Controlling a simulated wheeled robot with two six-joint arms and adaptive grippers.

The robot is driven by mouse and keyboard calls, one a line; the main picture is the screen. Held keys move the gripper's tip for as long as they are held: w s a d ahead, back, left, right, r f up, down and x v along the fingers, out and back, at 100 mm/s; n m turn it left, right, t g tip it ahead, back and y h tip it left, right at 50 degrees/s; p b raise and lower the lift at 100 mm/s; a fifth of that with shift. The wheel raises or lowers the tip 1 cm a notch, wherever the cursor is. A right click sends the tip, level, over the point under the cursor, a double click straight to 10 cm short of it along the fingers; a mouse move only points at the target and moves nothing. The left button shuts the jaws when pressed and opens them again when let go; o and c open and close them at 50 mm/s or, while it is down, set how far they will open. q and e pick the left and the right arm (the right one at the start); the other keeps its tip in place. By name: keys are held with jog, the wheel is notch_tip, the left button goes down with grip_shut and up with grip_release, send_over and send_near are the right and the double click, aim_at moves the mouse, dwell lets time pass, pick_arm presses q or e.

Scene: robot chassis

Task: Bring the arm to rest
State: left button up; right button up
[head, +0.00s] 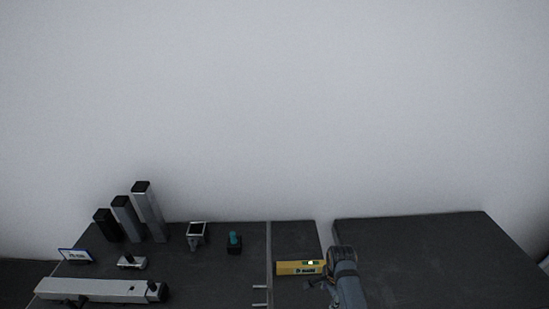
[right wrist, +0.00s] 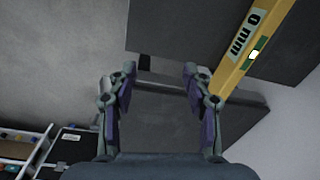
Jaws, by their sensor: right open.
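My right arm enters from the bottom right of centre in the head view. Its gripper (head: 318,285) is just in front of the right part of a yellow bar (head: 290,268) with a green window. In the right wrist view the gripper (right wrist: 157,85) is open, with both fingers apart and nothing between them. The yellow bar (right wrist: 246,45), marked "0 mm", passes beside the right finger there. I cannot tell if they touch. My left gripper is in neither view.
A dark tabletop (head: 205,275) holds several upright posts (head: 151,210), a small silver part (head: 196,233), a teal-topped piece (head: 234,241), a small sign (head: 75,255) and a long pale bar (head: 95,289). The dark surface at right (head: 430,260) is clear.

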jog(key=s+d+r+n+t, duration=0.2)
jog(key=s+d+r+n, duration=0.1)
jog(key=s+r+n, duration=0.45)
jog(key=s+d+r+n+t, duration=0.1)
jog(key=s+d+r+n, duration=0.3)
jog(key=s+n, duration=0.55)
notch_tip(320, 180, down, 33)
jog(key=s+d+m+g+b, duration=0.1)
jog(key=s+d+b, duration=0.1)
jog(key=b, duration=0.6)
pick_arm(q)
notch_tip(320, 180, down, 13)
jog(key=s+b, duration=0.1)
jog(key=b, duration=0.4)
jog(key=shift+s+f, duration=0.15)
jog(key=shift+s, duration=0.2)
pick_arm(e)
jog(key=s+d+f+g, duration=0.1)
jog(key=s+f, duration=1.7)
jog(key=f, duration=0.4)
jog(key=shift+s+h, duration=0.3)
jog(key=shift+s, duration=0.1)
jog(key=shift+d, duration=0.1)
